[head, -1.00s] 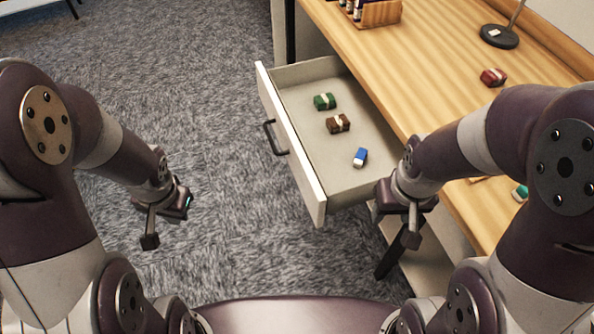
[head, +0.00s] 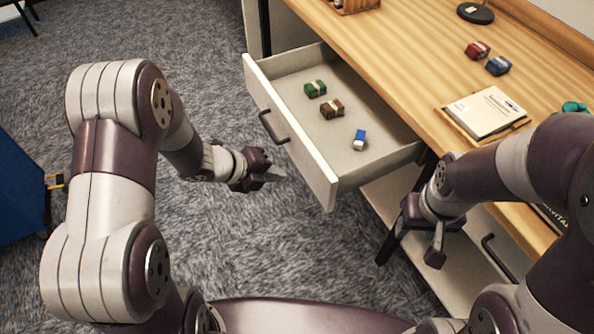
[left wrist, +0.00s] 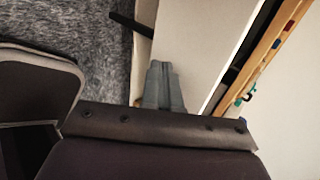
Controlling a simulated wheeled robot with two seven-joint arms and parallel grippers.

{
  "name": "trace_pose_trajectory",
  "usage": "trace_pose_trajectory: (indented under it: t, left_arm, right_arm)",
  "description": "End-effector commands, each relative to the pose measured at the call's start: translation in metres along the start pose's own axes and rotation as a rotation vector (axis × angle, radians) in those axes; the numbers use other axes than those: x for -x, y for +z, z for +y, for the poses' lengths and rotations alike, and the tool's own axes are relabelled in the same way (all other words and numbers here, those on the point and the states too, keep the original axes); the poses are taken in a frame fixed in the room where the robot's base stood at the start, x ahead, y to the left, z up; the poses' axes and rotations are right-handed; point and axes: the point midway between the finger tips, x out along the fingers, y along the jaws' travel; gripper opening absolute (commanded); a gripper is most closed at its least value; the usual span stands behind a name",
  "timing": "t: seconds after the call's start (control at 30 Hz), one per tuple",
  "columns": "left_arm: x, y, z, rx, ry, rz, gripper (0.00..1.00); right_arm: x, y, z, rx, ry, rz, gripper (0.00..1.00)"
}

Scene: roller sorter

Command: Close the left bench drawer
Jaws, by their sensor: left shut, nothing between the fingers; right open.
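The left bench drawer (head: 291,158) stands pulled out from the bench, its white front facing left with a dark handle (head: 272,127). Inside lie a green block (head: 315,89), a brown block (head: 332,108) and a blue-and-white eraser-like piece (head: 359,140). My left gripper (head: 274,172) is shut and empty, just left of the drawer front's near half in the head view. Its closed fingers also show in the left wrist view (left wrist: 162,85), over pale drawer panels; I cannot tell whether they touch. My right gripper (head: 436,257) is open and empty, right of the drawer and beside the bench.
The wooden bench top (head: 400,60) holds red (head: 477,50) and blue (head: 498,66) blocks, a book (head: 487,112) and a lamp base (head: 475,13). Another dark handle (head: 497,258) shows below the bench at right. A blue bin (head: 20,190) stands far left.

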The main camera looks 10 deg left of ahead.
Motion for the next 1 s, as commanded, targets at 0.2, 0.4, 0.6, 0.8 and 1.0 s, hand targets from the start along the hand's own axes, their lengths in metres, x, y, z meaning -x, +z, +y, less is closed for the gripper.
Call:
trace_pose_trajectory:
  t: [0.2, 0.4, 0.6, 0.8, 1.0]
  left_arm:
    - [-0.038, 0.0, -0.012, -0.004, 0.0, 0.001, 0.0]
    - [-0.052, 0.0, -0.025, 0.0, 0.001, 0.0, 0.0]
    - [-0.054, 0.0, -0.027, 0.002, 0.001, 0.0, 0.0]
    - [-0.054, 0.0, -0.027, 0.002, 0.001, -0.001, 0.0]
    - [-0.061, 0.0, -0.035, 0.0, 0.0, 0.0, 0.0]
  right_arm:
    - [-0.007, 0.001, 0.0, 0.0, 0.0, 0.0, 0.5]
    - [-0.007, 0.001, 0.0, 0.0, 0.0, 0.0, 0.5]
    - [-0.007, 0.001, 0.0, 0.0, 0.0, 0.0, 0.5]
    - [-0.007, 0.001, 0.0, 0.0, 0.0, 0.0, 0.5]
    - [-0.006, 0.001, 0.0, 0.0, 0.0, 0.0, 0.5]
